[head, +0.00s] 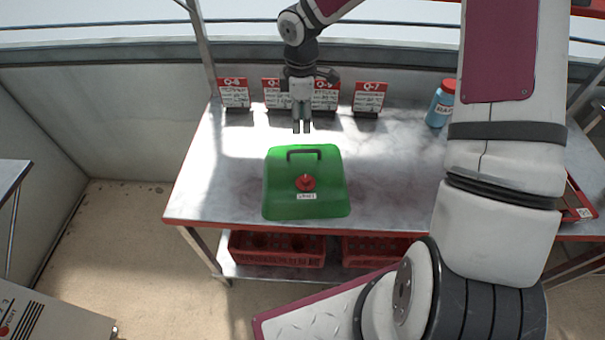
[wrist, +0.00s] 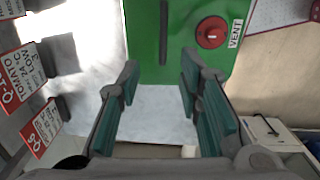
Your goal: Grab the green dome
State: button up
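The green dome (head: 283,187) stands on the metal table (head: 195,193). It has a dark bar handle (head: 304,153) on top near its back and a red vent knob (head: 306,183) with a white label in front. My gripper (head: 302,128) points down above the table, behind the dome, with nothing between its fingers. In the wrist view my gripper (wrist: 160,95) has its fingers apart, and the dome (wrist: 150,65) lies beyond the fingertips at the top. The handle also shows there (wrist: 163,32) as a dark strip.
Red-and-white sign cards stand along the table's back, one of them the Q-7 card (head: 369,98). A blue bottle with a red lid (head: 440,105) stands at the back right. Red crates (head: 277,248) sit on the shelf below. Bare tabletop lies left of the dome.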

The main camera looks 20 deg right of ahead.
send_over(304, 152)
jog(key=w, duration=0.1)
jog(key=f, duration=0.6)
jog(key=shift+a+f, duration=0.25)
jog(key=shift+f, duration=0.05)
jog(key=shift+s+d+f+p, duration=0.1)
jog(key=shift+f+p, duration=0.1)
jog(key=shift+f, duration=0.7)
jog(key=shift+s+d+f+p, duration=0.15)
jog(key=shift+f+p, duration=0.1)
jog(key=shift+f, duration=0.7)
jog(key=shift+s+d+f+p, duration=0.1)
jog(key=shift+f+p, duration=0.1)
jog(key=shift+f, duration=0.7)
grip_shut()
